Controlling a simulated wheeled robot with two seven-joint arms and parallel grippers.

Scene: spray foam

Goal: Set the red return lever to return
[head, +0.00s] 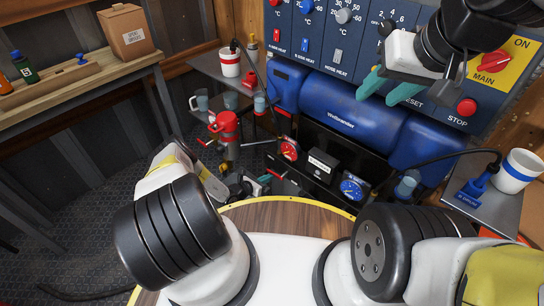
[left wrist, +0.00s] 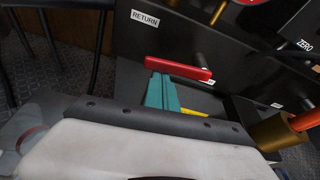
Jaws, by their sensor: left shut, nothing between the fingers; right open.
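The red return lever (left wrist: 180,69) shows in the left wrist view as a red bar, lying nearly level and tilting slightly down to the right on a dark panel. A RETURN label (left wrist: 145,18) is on the panel above and left of it. My left gripper (left wrist: 157,80) has its teal fingers shut and empty, with the tips right at the lever's lower left side; I cannot tell whether they touch. In the head view my left gripper (head: 264,180) is low at the machine's front, partly hidden by my arm. My right gripper (head: 386,88) is open and empty before the control panel.
A red gauge (head: 289,149) and a blue gauge (head: 352,187) are on the machine's lower front. A brass fitting (left wrist: 275,132) is close on the right in the left wrist view. A red pump (head: 226,125) and cups stand left. A side shelf (head: 485,205) is at right.

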